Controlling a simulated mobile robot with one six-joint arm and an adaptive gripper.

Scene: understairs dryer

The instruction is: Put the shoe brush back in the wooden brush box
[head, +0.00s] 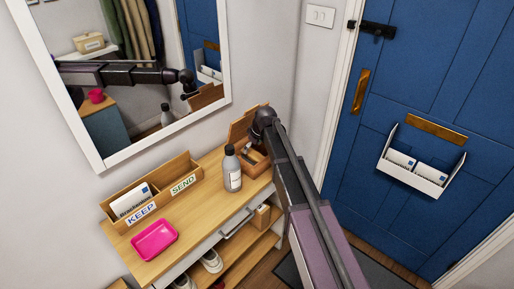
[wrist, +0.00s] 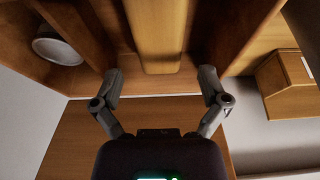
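The wooden brush box (head: 259,168) stands with its lid raised at the far right end of the wooden cabinet top. My gripper (wrist: 160,82) is over the box, pointing down, and my wrist partly hides the box in the head view. In the wrist view, a light wooden piece with a rounded end, which looks like the shoe brush (wrist: 158,38), lies between box walls. My fingers are spread on both sides of it, with visible gaps; I cannot tell their depth relative to it. A round pale tin (wrist: 57,48) sits in the compartment at the left.
A grey bottle (head: 232,172) stands close to the left of the box. Farther left are a letter rack (head: 184,183) and a pink tray (head: 154,240). A small wooden box (head: 262,217) is below the top. A mirror (head: 150,135) hangs behind.

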